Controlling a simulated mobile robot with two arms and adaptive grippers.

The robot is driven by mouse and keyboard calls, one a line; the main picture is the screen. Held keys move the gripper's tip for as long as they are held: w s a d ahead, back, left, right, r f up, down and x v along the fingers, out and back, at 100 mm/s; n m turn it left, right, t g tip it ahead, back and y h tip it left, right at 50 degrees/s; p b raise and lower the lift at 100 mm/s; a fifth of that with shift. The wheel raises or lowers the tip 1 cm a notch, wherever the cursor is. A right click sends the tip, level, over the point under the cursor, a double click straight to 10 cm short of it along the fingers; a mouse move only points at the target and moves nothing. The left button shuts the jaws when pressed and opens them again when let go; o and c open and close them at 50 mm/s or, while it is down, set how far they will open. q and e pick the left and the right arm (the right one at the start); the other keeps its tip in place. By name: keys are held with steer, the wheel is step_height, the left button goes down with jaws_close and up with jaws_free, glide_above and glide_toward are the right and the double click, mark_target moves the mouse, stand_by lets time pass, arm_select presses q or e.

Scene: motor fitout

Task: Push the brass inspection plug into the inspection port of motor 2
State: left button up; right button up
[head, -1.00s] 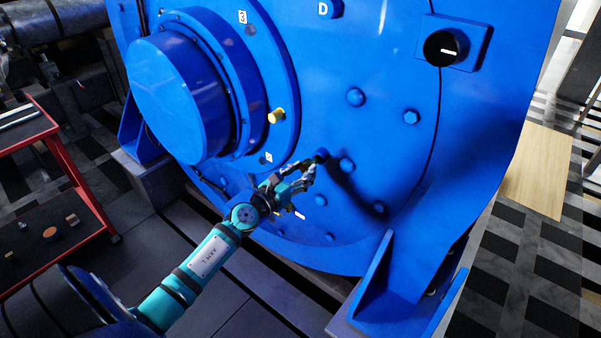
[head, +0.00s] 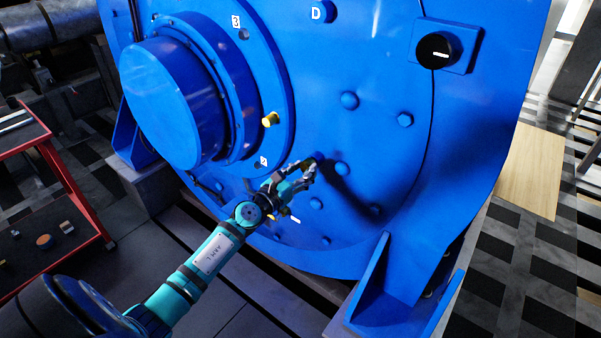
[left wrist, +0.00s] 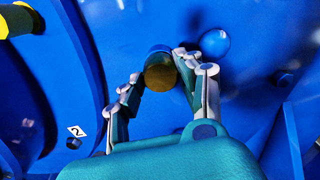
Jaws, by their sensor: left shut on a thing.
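My left gripper (head: 308,168) is at the lower front face of the big blue motor (head: 385,70). In the left wrist view its two fingers (left wrist: 158,84) are shut around the brass plug (left wrist: 160,78), whose round dark-gold end faces the camera. A short blue round part (left wrist: 160,49) shows just behind the plug, against the motor face. It may be the inspection port, but its opening is hidden, and I cannot tell how far the plug is in. In the head view the fingers hide the plug. My right gripper is not in view.
A yellow plug-like fitting (head: 270,119) sticks out of the motor's round flange. Blue bolt heads (head: 342,168) stand close to the gripper. A black knob (head: 437,50) is at upper right. A red cart (head: 75,190) with small parts stands at left.

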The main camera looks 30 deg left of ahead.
arm_select(q)
steer(key=shift+w, duration=0.3)
steer(key=o, duration=1.3)
steer(key=shift+s, duration=0.2)
steer(key=s, duration=0.7)
steer(key=s+a, duration=0.1)
steer(key=s, duration=0.3)
steer(key=shift+s, duration=0.3)
